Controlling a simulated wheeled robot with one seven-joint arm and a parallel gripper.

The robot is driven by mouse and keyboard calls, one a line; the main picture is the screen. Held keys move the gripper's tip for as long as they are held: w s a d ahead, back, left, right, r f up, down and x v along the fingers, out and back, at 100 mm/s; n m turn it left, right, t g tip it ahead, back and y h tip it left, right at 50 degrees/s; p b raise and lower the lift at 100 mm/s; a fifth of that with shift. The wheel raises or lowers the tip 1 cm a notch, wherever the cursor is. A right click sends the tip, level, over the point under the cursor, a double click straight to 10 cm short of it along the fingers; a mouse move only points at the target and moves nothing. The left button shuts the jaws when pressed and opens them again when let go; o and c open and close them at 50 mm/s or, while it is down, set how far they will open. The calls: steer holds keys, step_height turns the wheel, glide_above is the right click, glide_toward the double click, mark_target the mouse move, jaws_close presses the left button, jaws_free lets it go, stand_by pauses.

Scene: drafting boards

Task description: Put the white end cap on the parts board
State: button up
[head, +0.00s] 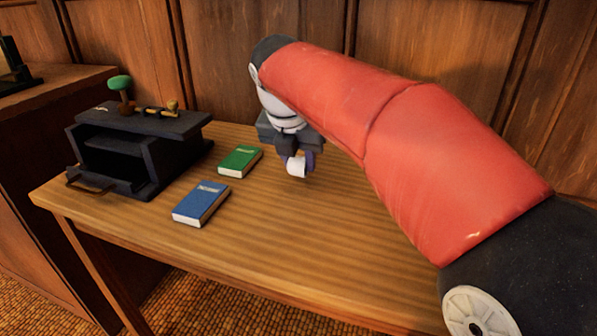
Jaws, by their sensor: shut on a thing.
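My gripper (296,160) hangs from the red arm over the back middle of the wooden table. It is shut on a small white piece, the white end cap (297,169), which shows below and between the fingers. I cannot tell from this view whether the cap touches the table or is held just above it.
A blue book (201,204) and a green book (239,161) lie left of my gripper. The table (270,235) is clear in front.

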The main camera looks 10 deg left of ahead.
mark_target(298, 171)
steer(key=shift+f, duration=1.4)
steer(key=shift+f, duration=0.1)
steer(key=o, duration=1)
steer(key=shift+o, duration=0.2)
